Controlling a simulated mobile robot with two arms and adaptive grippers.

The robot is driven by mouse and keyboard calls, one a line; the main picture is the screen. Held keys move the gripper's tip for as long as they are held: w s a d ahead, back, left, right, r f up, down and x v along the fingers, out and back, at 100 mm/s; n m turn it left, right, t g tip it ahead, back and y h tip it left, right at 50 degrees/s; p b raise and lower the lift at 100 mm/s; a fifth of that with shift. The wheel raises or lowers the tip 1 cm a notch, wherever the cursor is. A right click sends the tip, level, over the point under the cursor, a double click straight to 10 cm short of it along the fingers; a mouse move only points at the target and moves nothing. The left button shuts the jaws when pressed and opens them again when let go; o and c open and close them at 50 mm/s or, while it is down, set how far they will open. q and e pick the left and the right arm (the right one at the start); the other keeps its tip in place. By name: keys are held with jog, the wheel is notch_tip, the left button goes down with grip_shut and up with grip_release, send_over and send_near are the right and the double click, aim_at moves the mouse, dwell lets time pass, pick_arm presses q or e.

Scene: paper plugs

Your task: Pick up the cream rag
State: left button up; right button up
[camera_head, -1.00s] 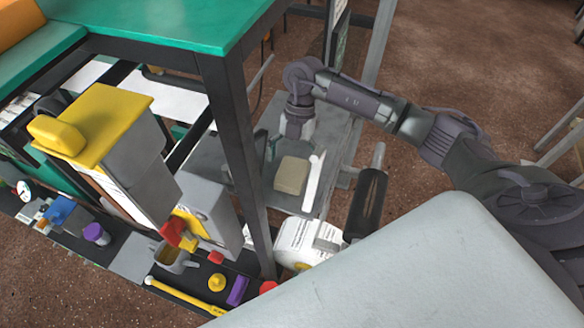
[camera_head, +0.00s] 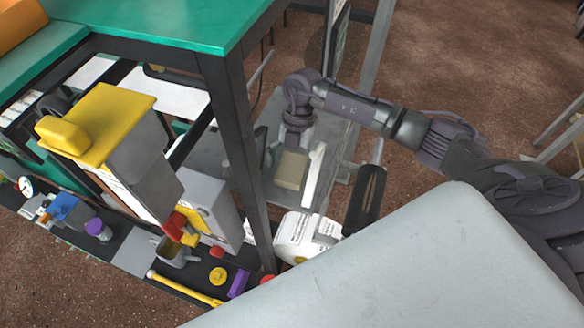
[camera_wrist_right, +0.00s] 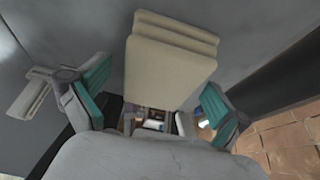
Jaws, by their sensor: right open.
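The cream rag (camera_head: 291,170) is a folded, block-like stack lying on a grey surface beyond the dark table leg in the head view. It also shows large in the right wrist view (camera_wrist_right: 170,65), its folded layers at the top. My right gripper (camera_head: 290,150) is over the far end of the rag and hides part of it. In the right wrist view its teal-padded fingers (camera_wrist_right: 157,85) are open, one on each side of the rag, with visible gaps. Whether the fingertips reach below the rag's top cannot be told. My left gripper is not in view.
A white bar (camera_head: 314,176) lies right beside the rag. A white labelled roll (camera_head: 299,237) and a dark roller (camera_head: 366,200) are nearer. The black table leg (camera_head: 245,160) rises close on the left, under the green tabletop (camera_head: 180,25).

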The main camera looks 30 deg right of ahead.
aim_at(292, 166)
jog(key=shift+c, duration=0.3)
jog(key=c, duration=1.2)
jog(key=shift+o, duration=0.2)
jog(key=shift+r, duration=0.15)
jog(key=shift+r, duration=0.4)
jog(key=b+v, duration=0.2)
jog(key=v, duration=0.1)
jog(key=shift+f, duration=0.1)
jog(key=w+d+b, duration=0.7)
jog(key=w+d, duration=0.3)
jog(key=shift+w+d, duration=0.3)
jog(key=shift+w, duration=0.05)
jog(key=shift+w+d+b, duration=0.3)
jog(key=shift+w+d, duration=0.3)
jog(key=shift+d, duration=0.05)
